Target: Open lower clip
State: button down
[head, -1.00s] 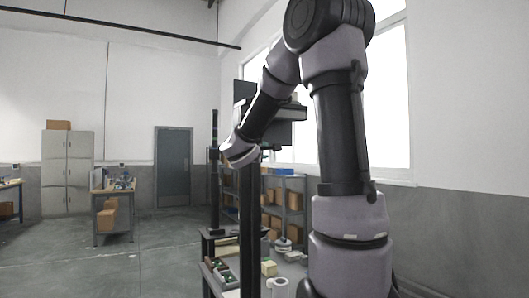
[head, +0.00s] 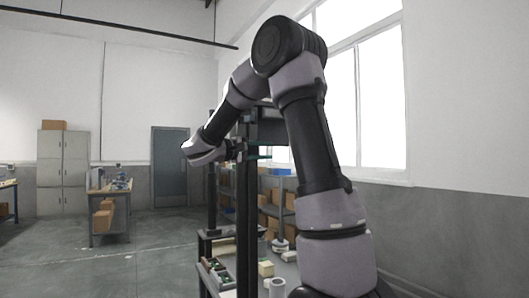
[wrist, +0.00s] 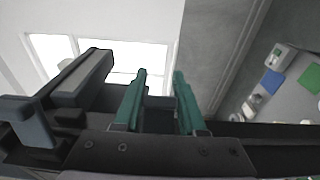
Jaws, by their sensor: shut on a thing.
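My gripper shows in the wrist view (wrist: 159,100) as two green fingers, one on each side of a small dark grey piece. The fingers are shut on this piece, which looks like the lower clip (wrist: 158,114). It sits at a dark bar with screw heads (wrist: 160,155); most of it is hidden between the fingers. In the head view my gripper (head: 259,156) is small beside the dark column (head: 246,225), its green fingers just showing. The clip cannot be made out there.
A long grey block (wrist: 82,78) and a blue-grey piece (wrist: 30,124) stand left of the fingers in the wrist view. A workbench with small parts (head: 230,277) is below, and shelving with boxes (head: 277,195) stands behind. The floor at left is open.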

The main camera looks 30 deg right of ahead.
aim_at(257, 150)
jog(key=shift+s+a+m+g+y, duration=0.65)
jog(key=shift+m+g, duration=0.9)
jog(key=shift+g, duration=0.7)
jog(key=shift+s+a+m+g+y, duration=0.5)
jog(key=shift+a+m+g, duration=0.35)
jog(key=shift+m+g, duration=1)
jog(key=shift+s+a+m+g+y, duration=0.65)
jog(key=shift+m+g, duration=0.55)
jog(key=shift+g, duration=1.4)
jog(key=shift+w+a, duration=0.1)
jog(key=shift+c, duration=2.4)
grip_release()
jog(key=shift+w, duration=0.1)
jog(key=v, duration=1)
jog(key=shift+w+a, duration=0.25)
jog(key=shift+s+f, duration=0.1)
